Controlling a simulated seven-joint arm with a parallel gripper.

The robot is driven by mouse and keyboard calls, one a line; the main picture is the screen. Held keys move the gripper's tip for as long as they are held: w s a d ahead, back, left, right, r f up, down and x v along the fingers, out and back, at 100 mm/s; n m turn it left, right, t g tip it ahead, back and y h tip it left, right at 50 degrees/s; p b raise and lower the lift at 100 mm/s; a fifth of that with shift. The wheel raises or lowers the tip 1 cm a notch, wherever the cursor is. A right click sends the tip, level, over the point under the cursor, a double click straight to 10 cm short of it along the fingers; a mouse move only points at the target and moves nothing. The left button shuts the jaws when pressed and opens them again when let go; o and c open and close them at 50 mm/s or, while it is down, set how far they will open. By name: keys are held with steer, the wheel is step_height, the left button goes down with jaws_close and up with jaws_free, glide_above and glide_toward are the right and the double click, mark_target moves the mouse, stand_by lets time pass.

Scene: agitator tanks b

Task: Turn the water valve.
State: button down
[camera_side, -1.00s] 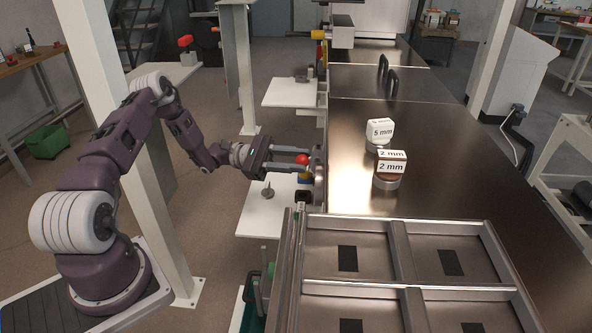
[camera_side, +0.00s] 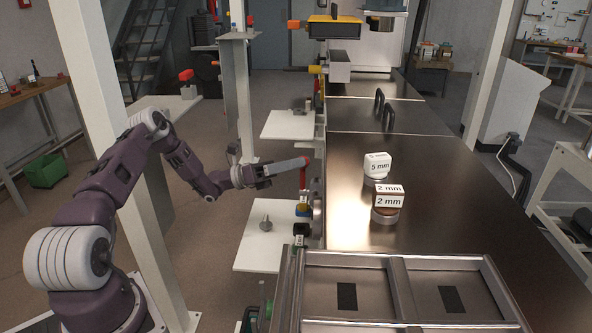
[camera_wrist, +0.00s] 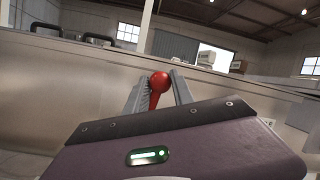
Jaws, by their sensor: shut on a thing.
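The valve has a red handle (camera_side: 303,178) with a rounded knob end. In the wrist view the red knob and tapering stem (camera_wrist: 159,86) sit between the two grey fingers (camera_wrist: 158,82). My gripper is shut on the handle. The valve body behind it is mostly hidden.
Weight blocks marked 5 mm (camera_side: 377,166) and 2 mm (camera_side: 389,198) stand on the metal table (camera_side: 440,180). A framed tray (camera_side: 440,262) is at the front. White shelves (camera_side: 262,243) jut out left below the gripper. A white post (camera_side: 150,200) stands by my arm.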

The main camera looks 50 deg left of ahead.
steer(key=shift+w+a+n+t+y, duration=0.2)
steer(key=shift+w+a+n, duration=0.1)
steer(key=shift+n, duration=0.35)
steer(key=shift+w+a+n+t+y, duration=0.2)
steer(key=shift+a+n, duration=0.05)
steer(key=shift+n, duration=0.4)
steer(key=shift+f, duration=0.1)
steer(key=c, duration=1.1)
jaws_free()
